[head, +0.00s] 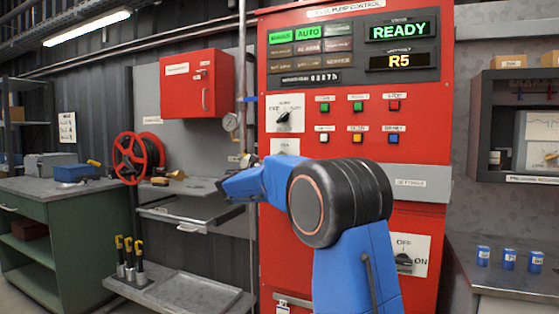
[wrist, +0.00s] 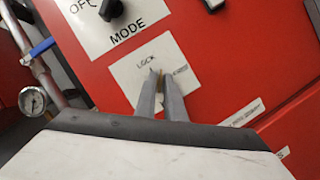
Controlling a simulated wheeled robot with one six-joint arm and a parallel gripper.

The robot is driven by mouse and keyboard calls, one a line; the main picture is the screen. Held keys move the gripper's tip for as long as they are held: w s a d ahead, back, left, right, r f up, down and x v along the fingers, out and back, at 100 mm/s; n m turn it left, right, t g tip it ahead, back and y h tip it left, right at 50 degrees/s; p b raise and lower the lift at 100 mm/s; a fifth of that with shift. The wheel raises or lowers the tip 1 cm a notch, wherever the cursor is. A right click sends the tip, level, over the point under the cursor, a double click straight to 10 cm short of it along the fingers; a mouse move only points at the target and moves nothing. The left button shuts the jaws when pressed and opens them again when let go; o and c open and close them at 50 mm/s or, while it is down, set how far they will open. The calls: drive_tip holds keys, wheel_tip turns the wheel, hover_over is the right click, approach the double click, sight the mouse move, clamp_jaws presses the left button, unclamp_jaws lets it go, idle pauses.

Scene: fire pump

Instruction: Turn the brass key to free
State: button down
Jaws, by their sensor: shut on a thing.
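The lock plate (wrist: 130,72), white with the word LOCK, is on the red pump control panel (wrist: 235,65) below the MODE plate. My gripper (wrist: 161,82) is in front of it, with its two grey fingers close together. A thin brass-coloured sliver of the key (wrist: 160,80) shows between the fingertips, so they are shut on it. The fingers hide most of the key and its slot, and I cannot tell its angle. In the head view the lock plate (head: 285,146) shows just above my blue arm; my fingers cannot be made out there.
The MODE knob (wrist: 110,9) is close above the lock plate. A pressure gauge (wrist: 32,100) on a pipe is to the left. The upper display (head: 398,31) reads READY and the lower one (head: 399,61) reads R5. An OFF/ON switch (head: 403,259) is low on the panel.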

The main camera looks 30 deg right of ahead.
drive_tip(key=shift+r+m+g+y, duration=0.1)
drive_tip(key=shift+m+g+y, duration=0.4)
drive_tip(key=shift+m, duration=1.35)
drive_tip(key=shift+f+m+g+y, duration=0.2)
drive_tip(key=shift+m+g, duration=0.55)
drive_tip(key=shift+m, duration=1.15)
drive_tip(key=shift+r+m+g+y, duration=0.2)
drive_tip(key=shift+m+g+y, duration=0.35)
drive_tip(key=shift+m, duration=1.3)
drive_tip(key=c, duration=2)
unclamp_jaws()
drive_tip(key=shift+a, duration=0.1)
drive_tip(key=v, duration=1.7)
drive_tip(key=shift+a, duration=0.15)
